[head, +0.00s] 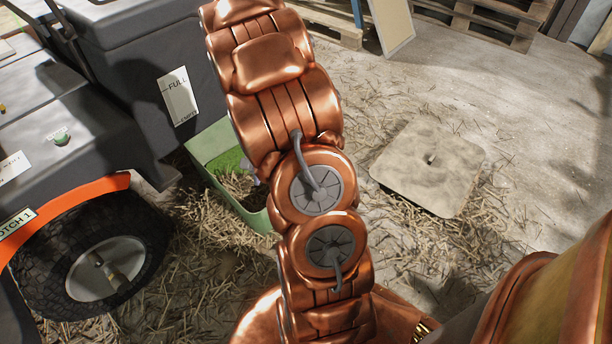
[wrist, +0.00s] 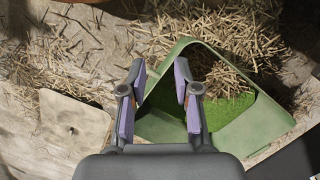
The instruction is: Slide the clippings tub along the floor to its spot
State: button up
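The clippings tub (head: 213,148) is green and open-topped, with bright green clippings and straw inside. In the head view it stands on the floor beside the dark machine, partly hidden by my arm. In the wrist view the tub (wrist: 262,130) fills the right half, one corner near the top centre. My gripper (wrist: 160,72) is open, its two purple-padded fingers apart over the tub's left side. The rim seems to run between the fingers; I cannot tell whether they touch it. No marked spot is clearly identifiable.
A dark machine with an orange fender and black wheel (head: 95,270) stands left. A square, dusty plate with a small knob (head: 430,165) lies on the floor right of my arm. Straw (head: 190,290) litters the floor. Pallets (head: 485,22) stand behind. Concrete at right is fairly clear.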

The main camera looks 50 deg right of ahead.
jog(key=d+f+m, duration=0.2)
jog(key=d+f, duration=0.3)
jog(key=d+f+m+t+p, duration=0.1)
jog(key=d+f+m, duration=0.1)
jog(key=d+f, duration=0.3)
jog(key=s+d+f+m+p, duration=0.1)
jog(key=d+f+m, duration=0.2)
jog(key=d+f, duration=0.3)
jog(key=shift+s+d+t, duration=0.1)
jog(key=shift+d+t, duration=0.2)
jog(key=shift+d, duration=0.15)
jog(key=shift+a+f+b, duration=0.2)
jog(key=shift+f, duration=1.05)
jog(key=shift+a+f+b, duration=0.15)
jog(key=shift+f, duration=1.15)
jog(key=shift+a+f+b, duration=0.2)
jog(key=shift+f, duration=1.05)
grip_shut()
